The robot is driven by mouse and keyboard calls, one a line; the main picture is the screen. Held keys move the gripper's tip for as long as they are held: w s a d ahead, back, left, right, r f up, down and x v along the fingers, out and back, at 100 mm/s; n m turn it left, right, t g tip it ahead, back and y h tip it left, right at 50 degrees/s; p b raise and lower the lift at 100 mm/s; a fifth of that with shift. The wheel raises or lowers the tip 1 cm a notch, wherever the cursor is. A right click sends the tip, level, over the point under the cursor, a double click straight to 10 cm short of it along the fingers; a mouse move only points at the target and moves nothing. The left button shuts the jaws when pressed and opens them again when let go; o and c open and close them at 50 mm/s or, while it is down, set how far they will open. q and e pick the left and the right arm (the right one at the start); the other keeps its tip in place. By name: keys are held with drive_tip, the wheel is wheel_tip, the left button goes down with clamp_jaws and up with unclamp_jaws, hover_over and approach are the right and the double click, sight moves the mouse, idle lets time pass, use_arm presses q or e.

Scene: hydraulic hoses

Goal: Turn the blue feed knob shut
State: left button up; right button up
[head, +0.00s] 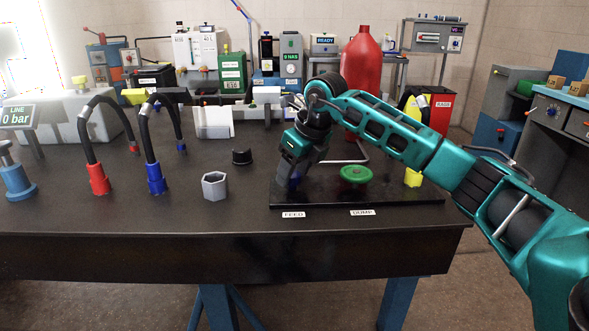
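My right gripper (296,170) points down over the FEED side of the black valve plate (400,194). A small patch of the blue feed knob (293,183) shows at its lower end, just above the FEED label (293,214). The gripper covers most of the knob, and I cannot tell whether its fingers are open or shut on it. The green dump knob (356,174) stands to the right, behind the DUMP label (363,212). The gauge sign (17,116) at the left reads LINE 0 bar. My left gripper is out of view.
A red-ended hose (99,178) and a blue-ended hose (156,178) stand at the left. A grey hex nut (215,186) and a black cap (242,157) lie left of the plate. A red jug (361,75) stands behind my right arm. The front table strip is clear.

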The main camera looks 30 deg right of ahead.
drive_tip(key=c, duration=0.8)
